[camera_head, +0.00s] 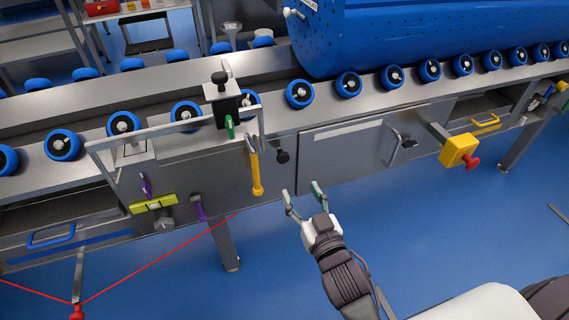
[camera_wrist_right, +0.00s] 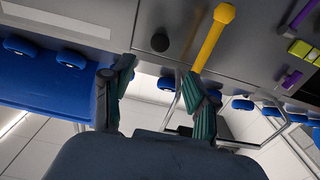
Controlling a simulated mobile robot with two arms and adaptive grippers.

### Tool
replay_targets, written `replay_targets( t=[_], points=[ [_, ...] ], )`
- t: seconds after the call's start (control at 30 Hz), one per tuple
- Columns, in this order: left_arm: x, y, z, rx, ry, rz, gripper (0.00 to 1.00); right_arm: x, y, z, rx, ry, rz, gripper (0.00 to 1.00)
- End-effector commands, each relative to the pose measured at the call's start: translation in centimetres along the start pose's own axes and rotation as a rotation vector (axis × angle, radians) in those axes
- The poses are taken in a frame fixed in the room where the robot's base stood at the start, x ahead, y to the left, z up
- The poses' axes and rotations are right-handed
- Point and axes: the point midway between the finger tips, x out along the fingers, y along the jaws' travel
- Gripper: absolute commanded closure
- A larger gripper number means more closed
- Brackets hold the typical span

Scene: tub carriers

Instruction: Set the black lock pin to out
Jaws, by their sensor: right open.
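A black round-headed pin (camera_head: 283,156) sticks out of the grey front panel of the conveyor, just right of the yellow handle. It also shows in the right wrist view as a dark knob (camera_wrist_right: 160,42), beyond and between my fingertips. How far it is pulled out is hard to tell. A second black knob (camera_head: 219,78) tops the bracket above the rail. My right gripper (camera_head: 303,190) is open and empty, below and slightly right of the pin in the head view, apart from it. My left gripper is not in view.
A yellow box with a red knob (camera_head: 459,150) juts out at right. A red cord (camera_head: 160,262) runs at lower left.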

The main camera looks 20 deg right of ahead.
Motion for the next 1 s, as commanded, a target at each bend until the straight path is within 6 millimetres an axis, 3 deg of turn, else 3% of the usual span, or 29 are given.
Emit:
replay_targets(
  t=[0.3, 0.5, 0.7, 1.0],
  points=[
    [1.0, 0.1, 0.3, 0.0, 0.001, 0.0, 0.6, 7.0, 0.0, 0.0, -0.003, 0.003, -0.001, 0.42],
    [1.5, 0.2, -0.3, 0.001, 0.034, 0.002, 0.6, 10.1, 0.0, 0.1, -0.002, 0.001, -0.001, 0.42],
    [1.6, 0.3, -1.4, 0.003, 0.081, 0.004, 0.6, 11.5, 0.0, 0.1, -0.001, -0.002, -0.001, 0.42],
    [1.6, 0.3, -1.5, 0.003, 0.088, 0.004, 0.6, 11.6, 0.0, 0.1, -0.001, -0.002, -0.001, 0.43]
  ],
)
